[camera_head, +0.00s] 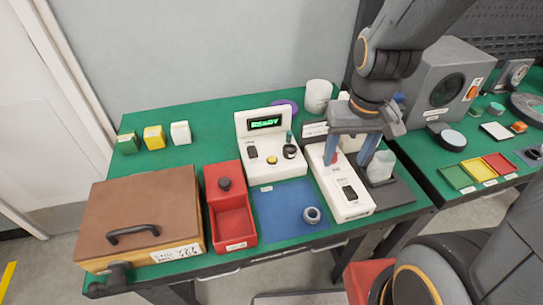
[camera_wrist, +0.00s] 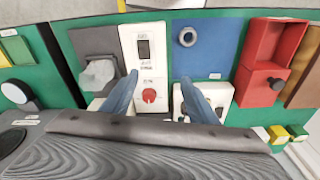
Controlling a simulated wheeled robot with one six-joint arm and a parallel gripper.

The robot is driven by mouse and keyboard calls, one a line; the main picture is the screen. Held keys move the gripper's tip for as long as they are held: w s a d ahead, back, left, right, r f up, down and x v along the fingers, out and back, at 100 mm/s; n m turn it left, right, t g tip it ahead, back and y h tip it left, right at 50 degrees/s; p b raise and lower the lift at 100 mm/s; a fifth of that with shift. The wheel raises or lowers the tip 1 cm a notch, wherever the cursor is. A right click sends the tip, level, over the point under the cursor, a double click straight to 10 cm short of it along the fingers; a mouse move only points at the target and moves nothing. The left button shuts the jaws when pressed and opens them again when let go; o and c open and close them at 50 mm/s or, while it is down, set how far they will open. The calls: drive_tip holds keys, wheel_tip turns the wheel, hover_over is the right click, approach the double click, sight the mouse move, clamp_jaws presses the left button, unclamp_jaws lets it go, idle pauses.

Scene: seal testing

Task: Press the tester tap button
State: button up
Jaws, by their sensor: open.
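The white tester (camera_head: 283,168) stands at the back of the green table. Its green display (camera_head: 265,123) reads READY, with a yellow button (camera_head: 271,160), a black switch (camera_head: 252,152) and a dark knob (camera_head: 290,151) below. To its right, a long white panel (camera_head: 325,180) carries a red round button (camera_wrist: 149,95) and a black rocker switch (camera_head: 349,192); the small labels are unreadable. My gripper (camera_head: 347,161) is open and empty over this panel. In the wrist view, the red button lies between my fingers (camera_wrist: 160,82), and my right-hand finger partly hides the tester. Contact cannot be told.
A blue mat (camera_head: 275,215) with a grey ring (camera_head: 312,214) lies in front of the tester. A red bin (camera_head: 231,220) and a brown case (camera_head: 140,220) stand left. A clear lump (camera_head: 381,165) on a dark base (camera_head: 397,187) stands close right of my gripper.

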idle(0.3)
clamp_jaws()
idle(1.6)
